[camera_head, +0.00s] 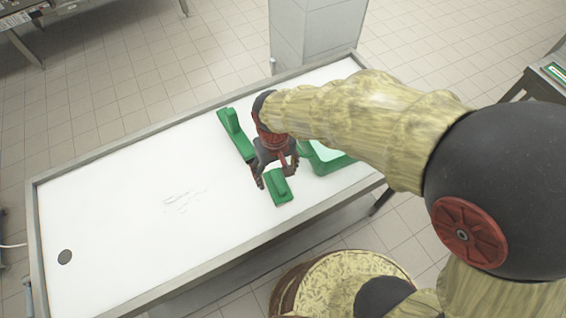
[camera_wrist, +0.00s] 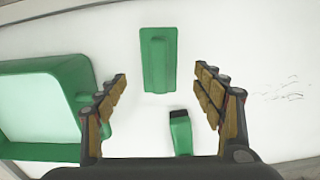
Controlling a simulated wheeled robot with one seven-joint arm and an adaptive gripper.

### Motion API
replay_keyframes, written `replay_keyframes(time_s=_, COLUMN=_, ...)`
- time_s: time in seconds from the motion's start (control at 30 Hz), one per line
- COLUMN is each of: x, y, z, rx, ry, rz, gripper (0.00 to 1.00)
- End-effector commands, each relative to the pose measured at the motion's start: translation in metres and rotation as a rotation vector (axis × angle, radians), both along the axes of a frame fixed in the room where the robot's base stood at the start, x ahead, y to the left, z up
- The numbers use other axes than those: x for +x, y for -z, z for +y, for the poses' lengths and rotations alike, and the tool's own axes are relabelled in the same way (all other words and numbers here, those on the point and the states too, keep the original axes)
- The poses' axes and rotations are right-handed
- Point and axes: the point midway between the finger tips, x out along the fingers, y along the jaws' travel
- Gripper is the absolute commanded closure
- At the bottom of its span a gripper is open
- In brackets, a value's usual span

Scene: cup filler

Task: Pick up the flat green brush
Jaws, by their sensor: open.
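A flat green brush (camera_head: 279,188), a rectangular block with a raised ridge along it, lies on the white table close to my gripper (camera_head: 275,174). In the wrist view the brush (camera_wrist: 158,60) is at the top centre, beyond my fingertips and between their lines. My gripper (camera_wrist: 161,78) is open and empty, with fingers apart on either side. A longer green piece with an upright handle (camera_head: 235,133) lies on the other side of my gripper. Its dark-ended handle (camera_wrist: 181,135) seems to show low in the wrist view, its lower part hidden by my gripper.
A green tray (camera_head: 345,163) stands on the table right of my gripper, partly hidden by my arm. It is at the left in the wrist view (camera_wrist: 83,72). The table (camera_head: 120,205) has a raised metal rim, faint dark marks and a round hole. Its left half is clear.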

Motion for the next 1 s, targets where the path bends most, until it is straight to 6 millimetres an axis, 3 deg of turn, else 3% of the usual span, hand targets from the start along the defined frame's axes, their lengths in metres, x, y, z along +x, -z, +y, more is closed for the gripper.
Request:
replay_keyframes(time_s=0.43, x=0.001, y=0.038, z=-0.001, rx=0.003, ry=0.017, rz=-0.004, gripper=0.32)
replay_keyframes(time_s=0.7, x=0.002, y=0.076, z=-0.003, rx=0.003, ry=0.017, rz=-0.003, gripper=0.32)
replay_keyframes(time_s=1.0, x=0.003, y=0.078, z=-0.002, rx=0.003, ry=0.017, rz=-0.005, gripper=0.33)
